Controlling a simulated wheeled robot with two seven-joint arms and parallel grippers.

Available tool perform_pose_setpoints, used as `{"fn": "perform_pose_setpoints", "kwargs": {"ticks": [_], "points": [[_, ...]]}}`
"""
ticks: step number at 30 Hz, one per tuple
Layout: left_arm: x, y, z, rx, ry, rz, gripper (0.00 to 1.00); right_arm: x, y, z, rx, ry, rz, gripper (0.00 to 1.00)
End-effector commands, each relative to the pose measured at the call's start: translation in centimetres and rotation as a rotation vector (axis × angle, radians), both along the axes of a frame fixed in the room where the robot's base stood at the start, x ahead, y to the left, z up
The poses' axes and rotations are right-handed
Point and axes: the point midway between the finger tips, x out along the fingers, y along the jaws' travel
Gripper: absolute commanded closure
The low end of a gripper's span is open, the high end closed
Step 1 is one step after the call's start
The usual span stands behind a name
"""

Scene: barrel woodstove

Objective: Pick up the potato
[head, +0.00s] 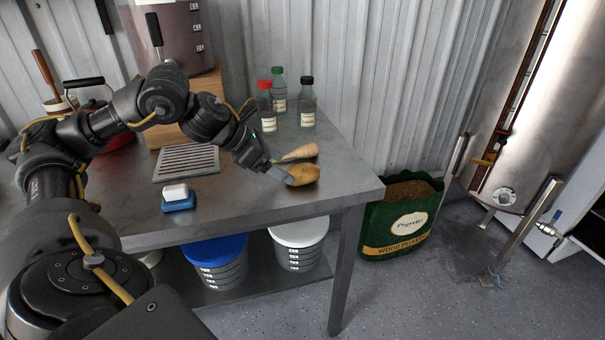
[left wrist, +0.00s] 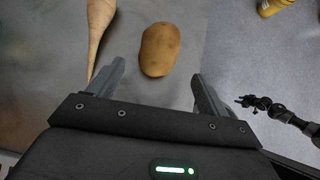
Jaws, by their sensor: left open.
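The potato (head: 304,174) is tan and oval and lies on the metal table (head: 262,199) near its right end. My left gripper (head: 281,172) is at the potato's left side in the head view. In the left wrist view the potato (left wrist: 160,50) lies ahead of the open left gripper (left wrist: 158,82), roughly centred between the lines of the two fingers and just beyond their tips. Nothing is between the fingers. Whether a finger touches the potato cannot be told.
A pale root vegetable (head: 300,152) lies close behind the potato; it also shows by the left finger in the wrist view (left wrist: 100,22). Bottles (head: 307,103) stand farther back. A slatted metal rack (head: 187,162) and a blue-white sponge or soap (head: 178,198) lie left. The table's right edge is near.

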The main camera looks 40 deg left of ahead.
Motion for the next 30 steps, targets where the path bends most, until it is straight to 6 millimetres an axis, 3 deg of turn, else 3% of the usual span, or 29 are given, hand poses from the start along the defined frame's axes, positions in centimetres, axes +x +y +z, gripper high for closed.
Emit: {"fn": "perform_pose_setpoints", "kwargs": {"ticks": [10,20,30], "points": [[2.8,-1.5,-2.9,-0.002,0.001,-0.001,0.22,-1.5,-0.8,-1.0,-0.009,0.01,0.003,0.64],[3.4,-1.7,-3.6,0.0,0.0,0.0,0.22,-1.7,-0.9,-1.1,-0.009,0.011,0.003,0.64],[3.4,-1.7,-3.5,0.0,0.0,0.0,0.64,-1.6,-0.9,-1.1,-0.009,0.01,0.003,0.64]]}}
